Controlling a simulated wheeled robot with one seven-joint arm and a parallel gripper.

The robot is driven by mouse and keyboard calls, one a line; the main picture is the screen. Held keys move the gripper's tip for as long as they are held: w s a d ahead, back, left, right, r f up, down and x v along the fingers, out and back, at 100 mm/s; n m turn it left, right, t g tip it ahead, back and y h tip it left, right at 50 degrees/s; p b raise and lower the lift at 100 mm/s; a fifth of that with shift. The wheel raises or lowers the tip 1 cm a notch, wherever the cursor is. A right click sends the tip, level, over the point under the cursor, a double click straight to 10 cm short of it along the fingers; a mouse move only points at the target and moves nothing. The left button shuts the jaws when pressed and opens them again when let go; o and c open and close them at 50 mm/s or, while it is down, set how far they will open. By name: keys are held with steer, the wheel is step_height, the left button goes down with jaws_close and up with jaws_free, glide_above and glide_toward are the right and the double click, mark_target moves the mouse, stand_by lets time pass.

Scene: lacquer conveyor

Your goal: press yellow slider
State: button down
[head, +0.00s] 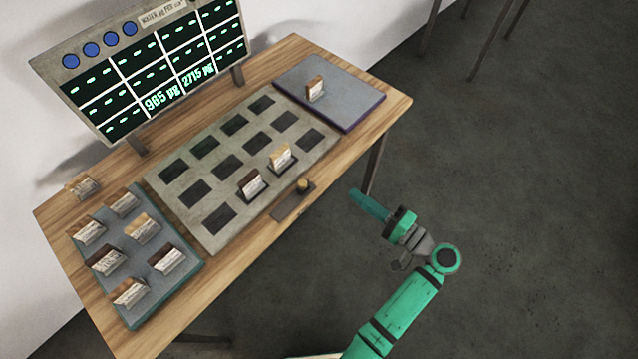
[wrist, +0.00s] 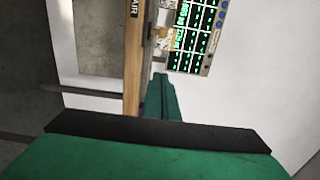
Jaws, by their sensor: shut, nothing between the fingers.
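The yellow slider (head: 303,185) is a small yellow knob on a dark brown plate (head: 290,203) at the table's front edge, in front of the slotted grey panel. In the wrist view the closed fingers (wrist: 160,82) point toward the table edge.
The wooden table (head: 376,107) carries the slotted panel (head: 184,226) holding two cards, a left tray (head: 191,276) with several cards, and a right tray (head: 350,95) with one. A display board (head: 95,110) stands behind. Open floor lies right of the table.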

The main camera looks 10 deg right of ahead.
mark_target(303, 186)
steer(key=shift+a, duration=0.1)
steer(key=x, duration=0.9)
steer(key=shift+w+a, duration=0.1)
steer(key=shift+a, duration=0.05)
steer(key=a, duration=0.2)
steer(key=shift+s+a+f, duration=0.15)
steer(key=shift+s+a, duration=0.7)
steer(key=shift+a, duration=0.1)
